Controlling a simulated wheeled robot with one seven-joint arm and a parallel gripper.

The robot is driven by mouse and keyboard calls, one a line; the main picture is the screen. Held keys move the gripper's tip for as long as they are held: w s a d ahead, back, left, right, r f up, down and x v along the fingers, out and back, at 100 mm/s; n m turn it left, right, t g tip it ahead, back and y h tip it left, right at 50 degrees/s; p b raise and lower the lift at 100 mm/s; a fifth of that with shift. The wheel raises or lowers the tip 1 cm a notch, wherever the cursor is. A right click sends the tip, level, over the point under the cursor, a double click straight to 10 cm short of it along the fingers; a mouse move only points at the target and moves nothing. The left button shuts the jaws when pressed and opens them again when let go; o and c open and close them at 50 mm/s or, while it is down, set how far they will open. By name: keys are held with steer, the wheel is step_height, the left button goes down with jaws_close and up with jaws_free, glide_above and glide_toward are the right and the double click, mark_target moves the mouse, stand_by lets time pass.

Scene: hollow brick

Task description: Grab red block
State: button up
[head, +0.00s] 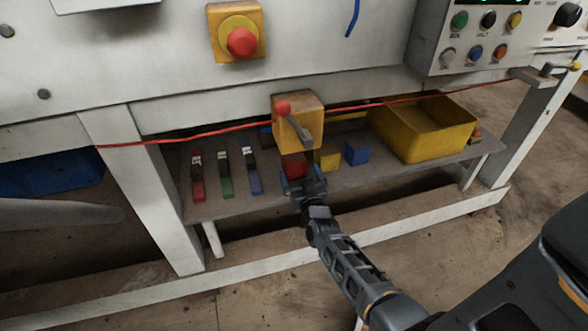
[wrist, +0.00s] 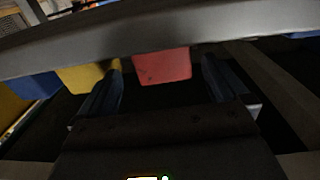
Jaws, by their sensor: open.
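The red block (head: 294,165) sits on the low shelf (head: 385,174), below the yellow box with a lever. My gripper (head: 303,182) is at the shelf's front edge, just in front of the block, and hides its lower part. In the wrist view the red block (wrist: 163,67) shows between my two spread fingers, with a gap on each side. The fingers are open and hold nothing. I cannot tell how far the fingertips reach along the block's sides.
A yellow block (head: 329,159) and a blue block (head: 356,153) stand to the right of the red one. A yellow bin (head: 425,142) is farther right. The lever box (head: 298,121) and a red cable (head: 225,133) hang above. Several coloured switches (head: 227,180) are at left.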

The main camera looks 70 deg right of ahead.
mark_target(297, 168)
steer(key=b+x, duration=0.1)
steer(key=x, duration=0.5)
steer(key=shift+w+b, duration=0.2)
steer(key=shift+b, duration=0.1)
steer(key=shift+c, duration=0.5)
steer(key=c, duration=0.9)
steer(key=shift+c, duration=0.5)
steer(key=shift+r, duration=0.1)
